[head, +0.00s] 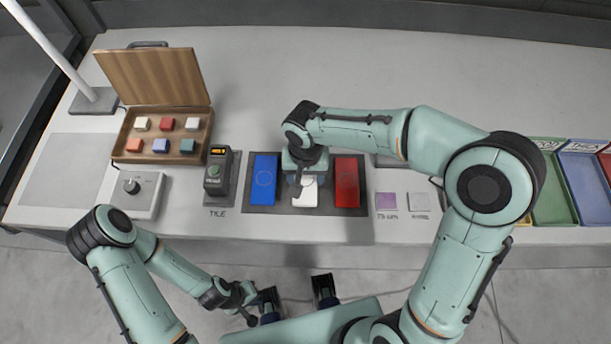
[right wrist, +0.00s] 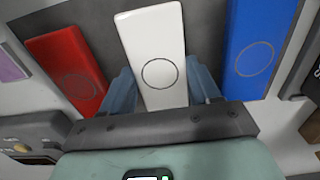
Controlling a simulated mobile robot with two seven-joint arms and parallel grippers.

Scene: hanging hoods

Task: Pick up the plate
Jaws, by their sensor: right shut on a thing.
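A white plate (head: 306,194) with a thin ring mark sits between a blue plate (head: 263,180) and a red plate (head: 347,182) at the dark mat (head: 282,208). My right gripper (head: 304,180) is above it, pointing down, and partly hides it. In the right wrist view the white plate (right wrist: 154,45) is between the two blue fingers, which are shut on its sides. I cannot tell whether it touches the mat. My left gripper (head: 296,292) is in front of the table, its fingers apart and empty.
An open wooden box (head: 118,138) with colored blocks stands at the left. A device (head: 217,176) marked TILE is left of the blue plate. A dial box (head: 142,195) is near the front edge. Green (head: 550,190) and blue trays (head: 585,190) are at the right. The table's back is clear.

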